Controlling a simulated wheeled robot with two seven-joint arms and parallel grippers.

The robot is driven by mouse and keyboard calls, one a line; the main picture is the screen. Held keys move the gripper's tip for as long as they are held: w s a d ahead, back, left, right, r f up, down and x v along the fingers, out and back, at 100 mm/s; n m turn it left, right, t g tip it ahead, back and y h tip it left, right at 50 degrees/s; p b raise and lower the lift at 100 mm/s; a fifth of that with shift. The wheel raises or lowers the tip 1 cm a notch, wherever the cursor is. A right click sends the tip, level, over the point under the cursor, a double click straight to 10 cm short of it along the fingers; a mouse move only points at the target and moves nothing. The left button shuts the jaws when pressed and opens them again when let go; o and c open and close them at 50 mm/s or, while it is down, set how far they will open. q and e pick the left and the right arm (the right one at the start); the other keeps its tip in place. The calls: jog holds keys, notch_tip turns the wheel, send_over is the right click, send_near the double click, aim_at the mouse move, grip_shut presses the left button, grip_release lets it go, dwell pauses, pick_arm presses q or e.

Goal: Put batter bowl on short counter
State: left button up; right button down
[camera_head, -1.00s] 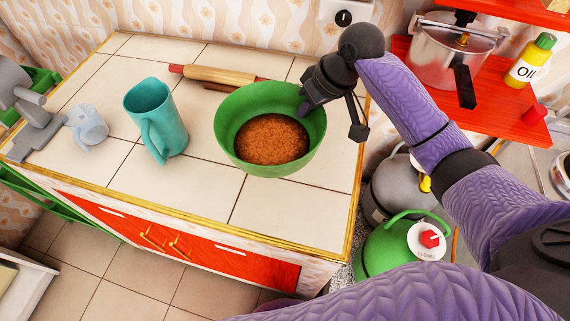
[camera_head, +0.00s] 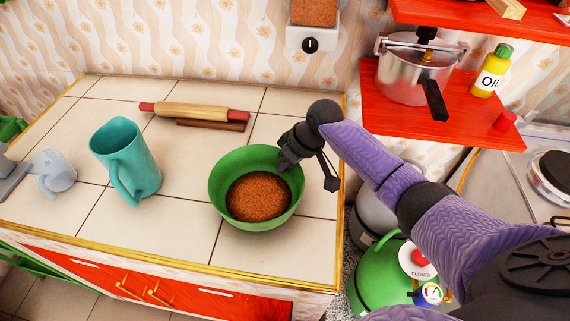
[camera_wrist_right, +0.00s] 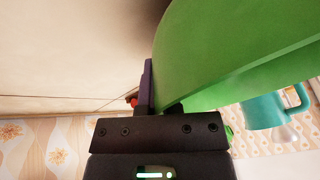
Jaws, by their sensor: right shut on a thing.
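The green batter bowl (camera_head: 228,172), with brown crumbly contents (camera_head: 258,196), is upright over the right part of the tiled counter (camera_head: 180,225). I cannot tell whether its base touches the tiles. My right gripper (camera_head: 287,163) is shut on the bowl's upper right rim. In the right wrist view the bowl's green wall (camera_wrist_right: 240,50) fills the upper right, beside the gripper (camera_wrist_right: 158,95). My left gripper is not in view.
A teal jug (camera_head: 126,160), a pale blue cup (camera_head: 54,172) and a rolling pin (camera_head: 195,113) occupy the counter. To the right, a red shelf (camera_head: 390,122) holds a pressure cooker (camera_head: 412,75) and oil bottle (camera_head: 491,72). A green tank (camera_head: 375,280) stands below.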

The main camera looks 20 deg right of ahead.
jog(key=c, duration=0.8)
grip_release()
jog(key=p+v, duration=0.4)
jog(key=v, duration=0.8)
